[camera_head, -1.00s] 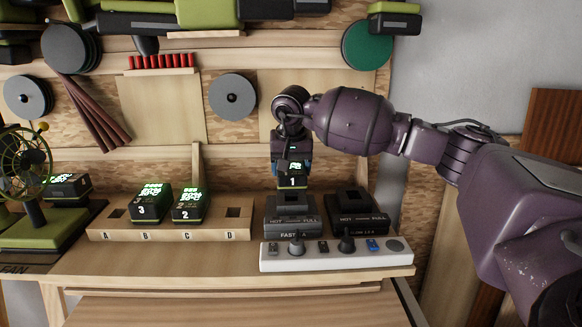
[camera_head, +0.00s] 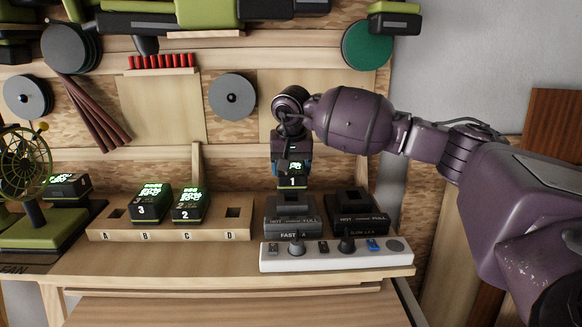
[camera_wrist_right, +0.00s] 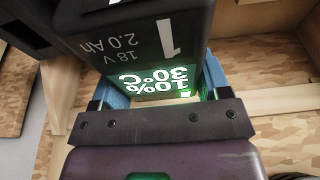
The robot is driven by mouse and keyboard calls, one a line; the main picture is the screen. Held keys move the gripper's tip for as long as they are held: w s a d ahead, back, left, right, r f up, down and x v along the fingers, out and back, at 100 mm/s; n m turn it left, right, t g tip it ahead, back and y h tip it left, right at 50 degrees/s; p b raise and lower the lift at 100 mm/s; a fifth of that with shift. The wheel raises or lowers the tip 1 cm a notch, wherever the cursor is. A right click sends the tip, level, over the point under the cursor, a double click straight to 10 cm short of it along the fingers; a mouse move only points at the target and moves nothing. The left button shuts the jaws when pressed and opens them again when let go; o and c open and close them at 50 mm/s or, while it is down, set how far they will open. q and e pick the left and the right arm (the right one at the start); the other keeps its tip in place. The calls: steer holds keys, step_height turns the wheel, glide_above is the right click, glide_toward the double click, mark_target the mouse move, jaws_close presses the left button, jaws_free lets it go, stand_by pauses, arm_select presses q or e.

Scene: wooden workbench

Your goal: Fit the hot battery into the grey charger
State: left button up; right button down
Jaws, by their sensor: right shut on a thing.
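My right gripper (camera_head: 291,165) is shut on battery 1 (camera_head: 292,182), a black block with a lit screen. In the right wrist view the battery (camera_wrist_right: 165,40) sits between the blue fingers; its label reads 18 V, 2.0 Ah and its screen 10% and 30°C. In the head view it is upright, right above the grey charger (camera_head: 292,229) marked FAST; I cannot tell whether they touch. A darker charger (camera_head: 356,222), marked SLOW, stands to its right, with nothing in it. My left gripper is not in view.
Battery 3 (camera_head: 151,201) and battery 2 (camera_head: 190,204) stand in a wooden rack (camera_head: 215,234) lettered A to D. Another battery (camera_head: 66,187) is by the green fan (camera_head: 35,220) at left. A white power strip (camera_head: 330,260) lies before the chargers.

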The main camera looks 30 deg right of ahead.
steer(key=shift+f+b, duration=0.3)
steer(key=shift+f, duration=0.3)
steer(key=shift+f, duration=0.4)
steer(key=shift+f, duration=0.1)
steer(key=shift+f+b, duration=0.4)
steer(key=shift+b, duration=0.05)
steer(key=shift+f, duration=0.35)
jaws_free()
steer(key=shift+v, duration=3.8)
